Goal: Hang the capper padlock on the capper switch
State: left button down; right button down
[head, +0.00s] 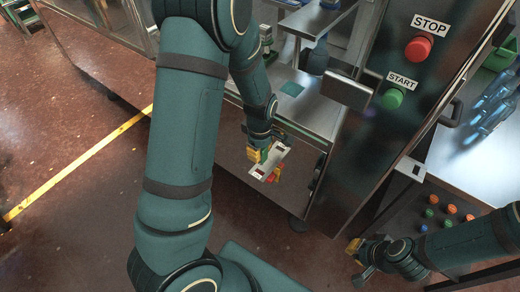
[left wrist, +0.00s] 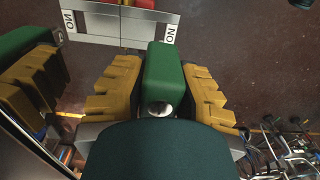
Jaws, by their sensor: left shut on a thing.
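The green capper padlock (left wrist: 163,75) is between the yellow fingers of my left gripper (left wrist: 160,90), which is shut on it. In the head view my left gripper (head: 262,153) is low at the machine's front. The capper switch shows as a pale plate with ON labels (left wrist: 105,25) and a red and yellow handle (left wrist: 138,4); its plate is also in the head view (head: 270,163). The padlock's far end is close to the plate's edge. A bit of grey shackle shows there; whether it passes through the switch is hidden. My right gripper (head: 362,258) is far from both, its opening unclear.
The machine's shiny cabinet (head: 250,150) stands right beside my left gripper and mirrors it in the wrist view. A pillar carries a red STOP button (head: 418,47) and green START button (head: 392,98). Bottles (head: 490,110) lie on the right-hand table. Floor at left is clear.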

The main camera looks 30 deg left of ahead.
pick_arm(q)
jog(key=shift+f+b, duration=1.1)
jog(key=shift+f, duration=0.6)
jog(key=shift+f+b, duration=0.75)
jog(key=shift+f, duration=0.4)
jog(key=shift+f+b, duration=0.7)
jog(key=shift+f, duration=0.3)
jog(key=shift+f, duration=0.3)
jog(key=c, duration=0.7)
grip_release()
jog(key=shift+c, duration=0.2)
notch_tip(320, 180, up, 12)
